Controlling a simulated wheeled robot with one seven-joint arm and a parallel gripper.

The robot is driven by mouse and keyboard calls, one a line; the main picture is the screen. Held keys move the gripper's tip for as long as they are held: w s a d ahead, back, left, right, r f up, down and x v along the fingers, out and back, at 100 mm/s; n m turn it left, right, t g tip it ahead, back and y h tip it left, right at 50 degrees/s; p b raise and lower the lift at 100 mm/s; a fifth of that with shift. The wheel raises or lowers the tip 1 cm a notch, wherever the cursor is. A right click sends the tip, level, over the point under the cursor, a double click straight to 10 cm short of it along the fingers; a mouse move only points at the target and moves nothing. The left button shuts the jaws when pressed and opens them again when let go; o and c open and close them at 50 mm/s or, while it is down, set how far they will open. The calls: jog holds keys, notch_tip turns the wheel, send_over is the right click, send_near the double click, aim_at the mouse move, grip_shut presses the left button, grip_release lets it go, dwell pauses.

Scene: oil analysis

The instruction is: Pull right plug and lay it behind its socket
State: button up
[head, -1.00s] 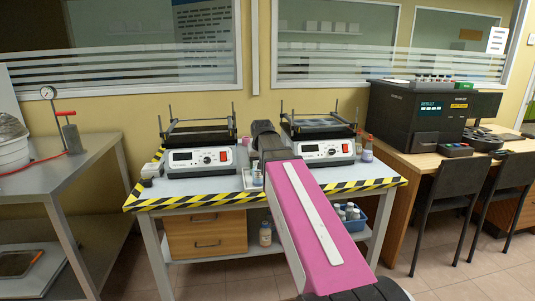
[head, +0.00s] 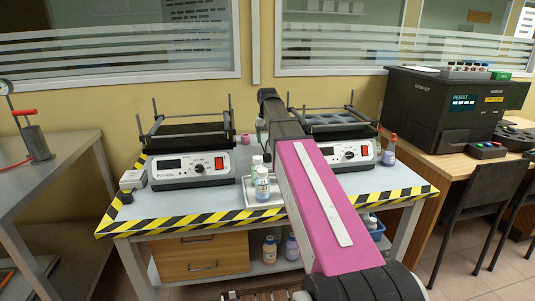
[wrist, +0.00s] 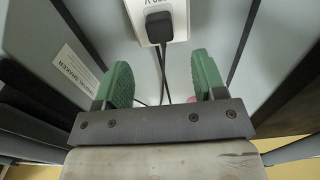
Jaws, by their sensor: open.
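In the wrist view, a black plug (wrist: 159,27) sits in a white socket box (wrist: 140,10) at the top centre. A black cord runs from the plug down between the fingers. My gripper (wrist: 160,84) is open and empty, its two green fingers on either side of the cord and below the plug in the picture. The fingers do not touch the plug. In the head view my arm reaches over the table between two shakers, and hides this socket. Another white socket box (head: 132,181) stands at the table's left, beside the left shaker (head: 189,165).
The right shaker (head: 347,152) is close beside my arm. A white tray (head: 250,205) with small bottles (head: 262,184) lies left of my arm. A purple-labelled bottle (head: 389,152) stands at the right. Striped tape (head: 200,217) marks the table's front edge.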

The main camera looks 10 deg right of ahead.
aim_at(267, 154)
jog(key=shift+w, duration=0.25)
jog(key=shift+f, duration=4.5)
grip_shut()
jog(key=shift+r, duration=0.3)
